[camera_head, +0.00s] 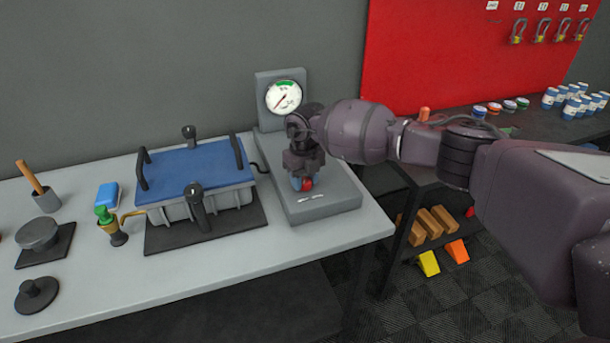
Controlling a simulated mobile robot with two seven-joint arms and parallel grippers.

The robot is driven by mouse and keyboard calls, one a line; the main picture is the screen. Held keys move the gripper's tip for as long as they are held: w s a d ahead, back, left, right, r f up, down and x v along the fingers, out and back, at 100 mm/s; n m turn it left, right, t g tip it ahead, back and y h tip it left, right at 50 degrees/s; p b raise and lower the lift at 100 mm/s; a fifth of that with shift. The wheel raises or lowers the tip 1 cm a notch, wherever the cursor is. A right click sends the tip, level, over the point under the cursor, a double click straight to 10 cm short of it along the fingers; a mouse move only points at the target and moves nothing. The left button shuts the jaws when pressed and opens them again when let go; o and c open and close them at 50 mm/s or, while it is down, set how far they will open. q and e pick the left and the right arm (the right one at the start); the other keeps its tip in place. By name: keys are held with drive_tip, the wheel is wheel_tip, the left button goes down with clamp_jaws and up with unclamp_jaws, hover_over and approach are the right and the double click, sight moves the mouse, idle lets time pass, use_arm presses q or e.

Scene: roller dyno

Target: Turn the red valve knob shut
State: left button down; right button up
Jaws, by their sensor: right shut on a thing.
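The red valve knob (307,184) sits low on the grey gauge stand (334,204), at the right end of the table. My right gripper (303,177) reaches down over the knob from above and is shut on it. The fingers and wrist hide most of the knob, so its turn angle cannot be read. A round white dial gauge (284,96) with a green band stands upright behind the gripper, its needle pointing to the lower left. My left gripper is not in view.
Left of the stand, a grey case with a blue lid (195,170) and black handles rests on a dark mat. A green-topped fitting (104,214), a blue block (108,194) and black discs lie further left. A dark shelf with wooden blocks (428,226) stands to the right.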

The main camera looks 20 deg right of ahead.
sight(304, 180)
drive_tip(key=shift+r+m+p, duration=0.15)
drive_tip(key=shift+m+p, duration=0.2)
drive_tip(key=shift+m, duration=0.45)
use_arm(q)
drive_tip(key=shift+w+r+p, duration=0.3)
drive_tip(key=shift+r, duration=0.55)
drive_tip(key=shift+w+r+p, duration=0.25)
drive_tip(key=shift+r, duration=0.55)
use_arm(e)
drive_tip(key=shift+m, duration=1.1)
drive_tip(key=o, duration=0.9)
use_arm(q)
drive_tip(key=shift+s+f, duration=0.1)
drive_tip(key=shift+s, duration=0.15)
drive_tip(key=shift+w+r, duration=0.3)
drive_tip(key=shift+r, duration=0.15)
use_arm(e)
wheel_tip(304, 180, up, 11)
drive_tip(key=shift+f, duration=0.2)
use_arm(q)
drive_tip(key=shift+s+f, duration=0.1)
